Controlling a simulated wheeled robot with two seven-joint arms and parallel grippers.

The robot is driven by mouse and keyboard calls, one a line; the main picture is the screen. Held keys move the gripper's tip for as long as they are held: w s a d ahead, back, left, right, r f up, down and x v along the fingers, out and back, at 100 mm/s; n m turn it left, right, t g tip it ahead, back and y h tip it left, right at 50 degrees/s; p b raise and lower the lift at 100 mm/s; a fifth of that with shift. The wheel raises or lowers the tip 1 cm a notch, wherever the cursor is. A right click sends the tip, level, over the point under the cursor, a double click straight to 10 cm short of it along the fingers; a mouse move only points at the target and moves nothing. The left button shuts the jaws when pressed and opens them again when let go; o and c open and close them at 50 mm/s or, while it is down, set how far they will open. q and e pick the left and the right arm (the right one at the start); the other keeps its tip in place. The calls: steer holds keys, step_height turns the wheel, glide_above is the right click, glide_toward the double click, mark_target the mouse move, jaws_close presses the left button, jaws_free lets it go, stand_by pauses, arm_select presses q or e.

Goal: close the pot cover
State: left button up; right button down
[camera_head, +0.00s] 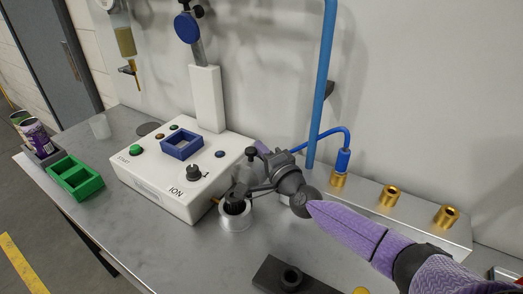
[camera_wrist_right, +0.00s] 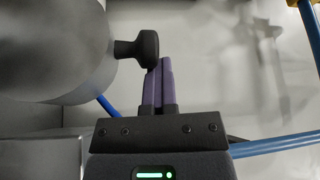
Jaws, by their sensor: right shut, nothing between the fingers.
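In the right wrist view the shut, empty fingers (camera_wrist_right: 159,68) are right by the black knob (camera_wrist_right: 148,48), which juts from a large grey rounded body (camera_wrist_right: 55,50). I cannot tell whether they touch.
The white control box (camera_head: 150,187) has buttons and a blue square frame (camera_head: 182,146). A green tray (camera_head: 76,180) is at left. A metal block with brass fittings (camera_head: 389,196) and a blue hose stands at right. A dark plate (camera_head: 268,277) lies in front.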

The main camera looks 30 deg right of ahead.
arm_select(q)
steer(key=shift+a, duration=0.4)
arm_select(e)
steer(key=shift+s+a+f, duration=0.2)
steer(key=shift+a+f, duration=0.1)
steer(key=shift+f, duration=0.25)
steer(key=shift+a, duration=0.1)
steer(key=shift+s+a+r+n+y+p, duration=0.25)
steer(key=shift+s+a+n+y+p, duration=0.25)
steer(key=shift+a+n, duration=0.25)
arm_select(q)
steer(key=shift+w+d+r, duration=0.1)
steer(key=shift+d+r, duration=0.35)
arm_select(e)
steer(key=s+a+f+n, duration=0.1)
steer(key=s+a+f, duration=0.1)
steer(key=a, duration=0.3)
steer(key=s+a+f+t, duration=0.1)
steer(key=s+a+f, duration=0.1)
steer(key=a, duration=0.3)
steer(key=shift+s+f+n, duration=0.35)
steer(key=shift+s, duration=0.4)
arm_select(q)
steer(key=shift+a, duration=0.2)
